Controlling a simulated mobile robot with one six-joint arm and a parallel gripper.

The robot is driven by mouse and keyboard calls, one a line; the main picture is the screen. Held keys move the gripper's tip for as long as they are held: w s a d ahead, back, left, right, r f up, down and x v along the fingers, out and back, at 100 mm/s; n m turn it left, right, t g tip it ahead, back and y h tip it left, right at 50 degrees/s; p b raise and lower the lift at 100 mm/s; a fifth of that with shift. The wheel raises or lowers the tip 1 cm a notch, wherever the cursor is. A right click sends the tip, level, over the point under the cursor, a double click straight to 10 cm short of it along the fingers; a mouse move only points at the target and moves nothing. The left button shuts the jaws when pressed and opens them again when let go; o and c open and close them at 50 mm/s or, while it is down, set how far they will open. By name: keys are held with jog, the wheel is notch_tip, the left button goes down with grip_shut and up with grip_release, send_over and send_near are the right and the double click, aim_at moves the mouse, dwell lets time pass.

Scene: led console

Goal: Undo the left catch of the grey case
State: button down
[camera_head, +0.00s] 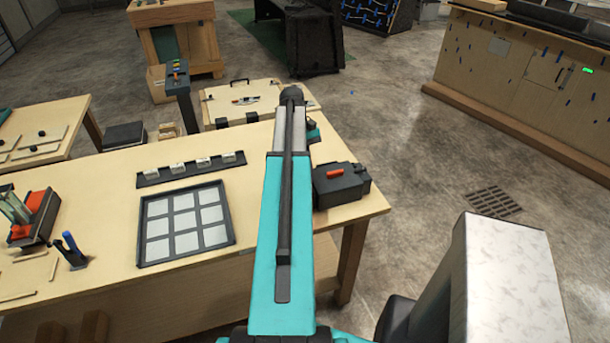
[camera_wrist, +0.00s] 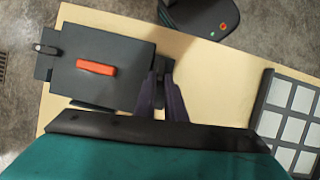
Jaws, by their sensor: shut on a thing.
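The grey case (camera_head: 340,186) sits at the right end of the wooden table, with an orange handle (camera_head: 335,173) on its lid. In the wrist view the dark case (camera_wrist: 120,82) and its orange handle (camera_wrist: 97,67) show from above. My gripper (camera_wrist: 160,70) is at the case side nearer the tray, its dark fingers closed around a small grey part there, the left catch (camera_wrist: 165,66). The fingers cover most of this catch. The other catch (camera_wrist: 46,48) stands out on the opposite side. In the head view my arm hides the gripper.
A black tray of pale squares (camera_head: 147,252) lies beside the case, with a strip of white blocks (camera_head: 190,170) behind it. The table's right edge is close to the case.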

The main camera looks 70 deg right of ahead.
jog(key=c, duration=1.8)
grip_release()
jog(key=shift+s, duration=0.1)
jog(key=shift+b+v, duration=0.45)
jog(key=shift+v, duration=0.65)
jog(key=shift+d+r+p, duration=0.2)
jog(key=shift+r+p, duration=0.35)
jog(key=shift+r, duration=0.15)
jog(key=shift+p+v, duration=1.75)
jog(key=shift+v, duration=0.2)
